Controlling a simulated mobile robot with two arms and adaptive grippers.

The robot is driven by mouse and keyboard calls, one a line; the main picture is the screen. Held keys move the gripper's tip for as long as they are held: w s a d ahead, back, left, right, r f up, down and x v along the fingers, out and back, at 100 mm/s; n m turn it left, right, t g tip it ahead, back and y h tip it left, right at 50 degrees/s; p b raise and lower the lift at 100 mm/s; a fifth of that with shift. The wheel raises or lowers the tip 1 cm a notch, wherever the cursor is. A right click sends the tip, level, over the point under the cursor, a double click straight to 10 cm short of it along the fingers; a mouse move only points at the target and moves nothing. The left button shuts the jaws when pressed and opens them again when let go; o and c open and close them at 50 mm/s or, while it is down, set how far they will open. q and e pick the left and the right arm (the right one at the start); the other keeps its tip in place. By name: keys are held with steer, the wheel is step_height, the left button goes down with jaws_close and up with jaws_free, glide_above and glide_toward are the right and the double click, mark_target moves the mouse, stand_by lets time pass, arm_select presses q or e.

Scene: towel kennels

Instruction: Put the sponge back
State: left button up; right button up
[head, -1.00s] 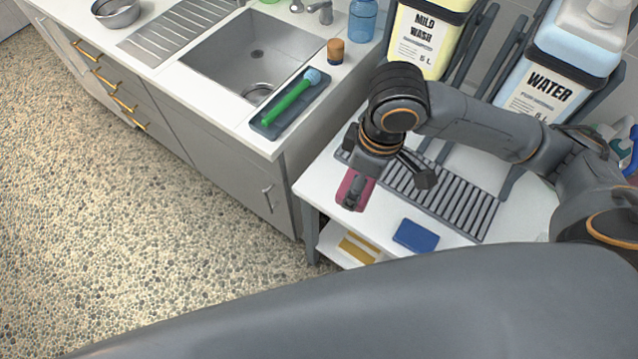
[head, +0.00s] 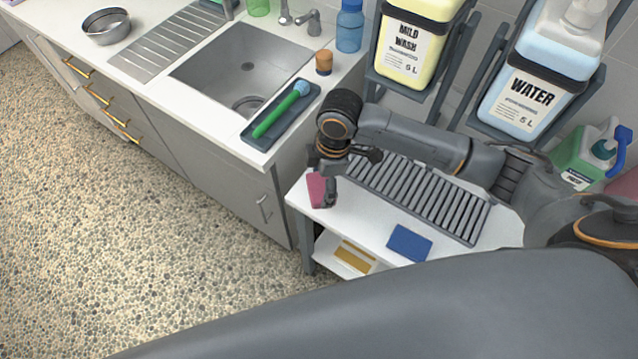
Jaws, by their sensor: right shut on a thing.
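A pink block that looks like a sponge (head: 315,187) is at the left corner of the white side table (head: 375,222). My right gripper (head: 329,196) points down and is shut on the pink sponge, partly covering its right side. I cannot tell whether the sponge touches the tabletop or is just above it. A flat blue block (head: 409,243), perhaps another sponge, lies at the table's front edge, apart from the gripper. My left gripper is not in view.
A dark ribbed rack (head: 425,200) lies behind the gripper on the table. The sink counter stands to the left, with a green brush (head: 282,114) in a grey tray (head: 258,137). Mild wash (head: 408,50) and water (head: 530,100) jugs stand behind. A yellow item (head: 355,256) is on the lower shelf.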

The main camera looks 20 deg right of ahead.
mark_target(319, 186)
steer(key=shift+w+f, duration=0.95)
steer(key=shift+f, duration=0.2)
steer(key=f, duration=0.1)
steer(key=f+p, duration=0.1)
steer(key=f, duration=0.1)
steer(key=shift+w+a, duration=0.1)
steer(key=shift+w, duration=0.1)
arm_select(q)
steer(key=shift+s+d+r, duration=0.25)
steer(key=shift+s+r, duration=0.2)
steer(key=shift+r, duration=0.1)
arm_select(e)
steer(key=shift+f, duration=0.25)
steer(key=shift+f, duration=0.15)
steer(key=o, duration=1.1)
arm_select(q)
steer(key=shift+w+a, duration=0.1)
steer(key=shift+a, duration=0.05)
